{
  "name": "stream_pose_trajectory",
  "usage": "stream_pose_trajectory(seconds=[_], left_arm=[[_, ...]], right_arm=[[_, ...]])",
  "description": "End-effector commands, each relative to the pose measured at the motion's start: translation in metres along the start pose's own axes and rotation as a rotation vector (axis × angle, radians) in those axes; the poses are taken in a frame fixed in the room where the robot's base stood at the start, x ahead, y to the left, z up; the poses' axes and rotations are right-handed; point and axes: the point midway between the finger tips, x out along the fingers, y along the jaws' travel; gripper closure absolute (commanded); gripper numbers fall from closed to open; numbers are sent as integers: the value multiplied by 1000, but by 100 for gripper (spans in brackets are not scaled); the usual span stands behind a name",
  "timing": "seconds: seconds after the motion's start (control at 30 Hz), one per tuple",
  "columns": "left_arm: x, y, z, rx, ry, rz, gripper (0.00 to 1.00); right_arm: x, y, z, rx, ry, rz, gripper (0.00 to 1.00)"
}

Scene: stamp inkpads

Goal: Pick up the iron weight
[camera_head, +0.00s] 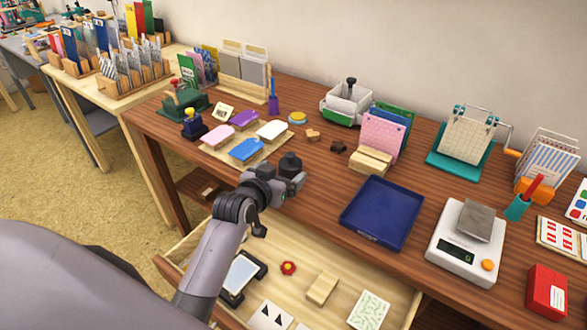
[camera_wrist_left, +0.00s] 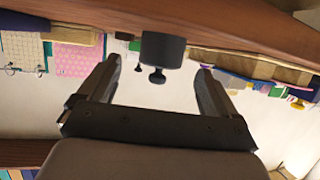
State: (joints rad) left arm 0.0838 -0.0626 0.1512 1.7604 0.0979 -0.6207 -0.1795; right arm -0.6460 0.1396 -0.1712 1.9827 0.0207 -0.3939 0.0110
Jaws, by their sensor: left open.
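The iron weight (camera_head: 290,162) is a dark cylinder with a small knob on top. It stands near the front edge of the wooden table, just beyond my left gripper (camera_head: 287,182). In the left wrist view, the picture is upside down and the weight (camera_wrist_left: 163,50) hangs knob-down, ahead of and roughly between the two fingers of my left gripper (camera_wrist_left: 159,75). The fingers are spread and hold nothing. In the head view the gripper hides the lower part of the weight. My right gripper is not in view.
An open drawer (camera_head: 290,245) below holds a red knob-like piece, a wood block and cards. A blue tray (camera_head: 382,212) and a white scale (camera_head: 465,242) bearing a grey block stand to the right. Colored inkpads (camera_head: 246,150) lie on a board behind the gripper.

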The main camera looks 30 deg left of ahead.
Motion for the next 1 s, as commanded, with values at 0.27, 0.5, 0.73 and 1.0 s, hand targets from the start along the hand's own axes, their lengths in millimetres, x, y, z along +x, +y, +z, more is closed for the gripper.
stream_pose_trajectory(seconds=[0.27,0.5,0.73,1.0], left_arm=[[21,0,0,0,0,1,8],[50,-2,1,0,0,1,8],[64,-2,1,0,-2,0,8],[64,-2,1,0,-1,0,17]], right_arm=[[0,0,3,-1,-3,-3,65],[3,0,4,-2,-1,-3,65],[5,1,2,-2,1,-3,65],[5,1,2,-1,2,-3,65]])
